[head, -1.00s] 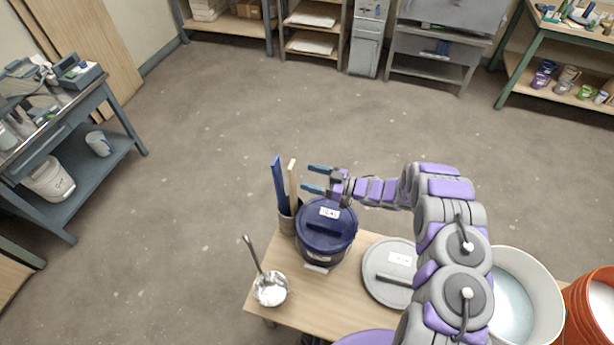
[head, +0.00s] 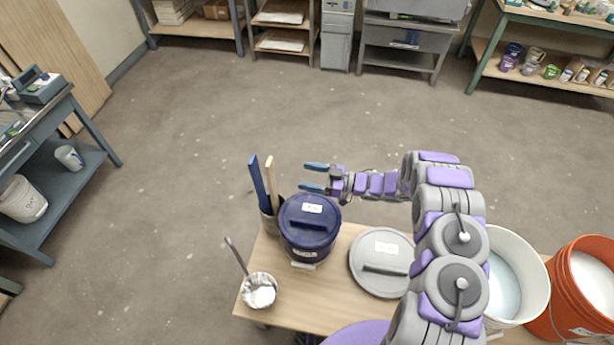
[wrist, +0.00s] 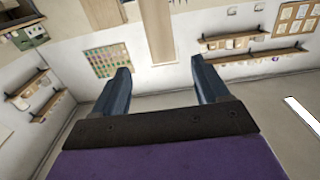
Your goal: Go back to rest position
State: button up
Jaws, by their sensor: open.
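My gripper (head: 314,177) is open and empty in the head view. It is just above and behind the dark blue lidded bucket (head: 309,228), with its two blue fingers pointing left. In the wrist view my gripper (wrist: 160,88) shows its two fingers spread apart with nothing between them. That view looks out at the room's walls. My arm reaches in from the lower right over the wooden table (head: 310,295).
A holder with blue and wooden sticks (head: 265,185) stands left of the blue bucket. A cup with a ladle (head: 258,290), a grey lid (head: 381,262), a white bucket (head: 516,276) and an orange bucket (head: 580,285) are on or near the table. The floor beyond is clear.

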dwell(0.6)
jog(key=w+d+r+m+t+h, duration=0.5)
jog(key=w+d+r+t+h, duration=0.2)
jog(key=w+d+r+h, duration=0.5)
jog(key=s+d+r+m+h, duration=0.3)
jog(key=d+r+h, duration=0.15)
jog(key=d, duration=0.25)
jog(key=s+d+r+m+h, duration=0.2)
jog(key=d+r+h, duration=0.1)
jog(key=d+r, duration=0.3)
jog(key=s+d+r+m+g+h, duration=0.1)
jog(key=s+d+r+m+g, duration=0.1)
jog(key=s, duration=0.7)
jog(key=s+d+r+m+g+h, duration=0.1)
jog(key=s+r+m+g, duration=0.15)
jog(key=s, duration=0.65)
jog(key=s+a+m+g+y, duration=0.1)
jog(key=s+a, duration=0.4)
jog(key=s, duration=1.1)
jog(key=s+a+m+g+y, duration=0.1)
jog(key=s+a+g, duration=0.5)
jog(key=s, duration=1)
jog(key=shift+f+y, duration=0.4)
jog(key=shift+y, duration=0.45)
